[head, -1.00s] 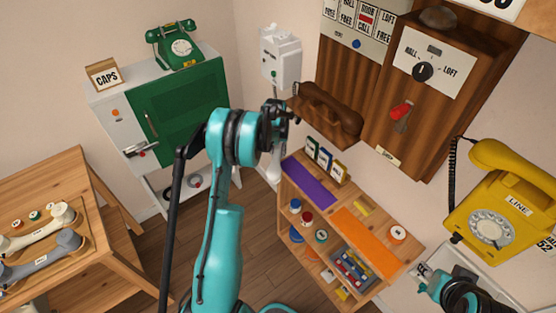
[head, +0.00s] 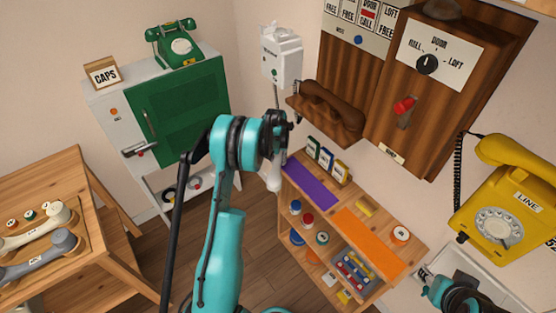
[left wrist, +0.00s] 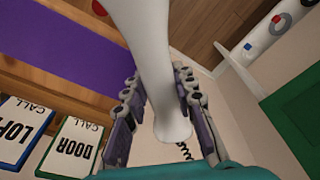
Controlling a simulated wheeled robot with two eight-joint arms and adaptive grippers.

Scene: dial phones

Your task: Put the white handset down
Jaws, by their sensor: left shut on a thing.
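The white handset (left wrist: 150,65) is between the fingers of my left gripper (left wrist: 160,108) in the left wrist view, and the gripper is shut on it. In the head view my left gripper (head: 284,124) is in front of the wall corner, with the handset (head: 274,178) hanging upright below it, partly hidden by the arm. The white wall phone (head: 281,58) is above the gripper. A purple mat (head: 309,181) on the wooden shelf unit lies just right of the handset. My right arm shows at the lower right, but its fingers are not clear.
A brown handset (head: 330,108) and a wooden switchboard (head: 437,85) are on the wall. A yellow phone (head: 505,205) is at right. Cream (head: 35,228) and grey (head: 40,255) handsets lie at left.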

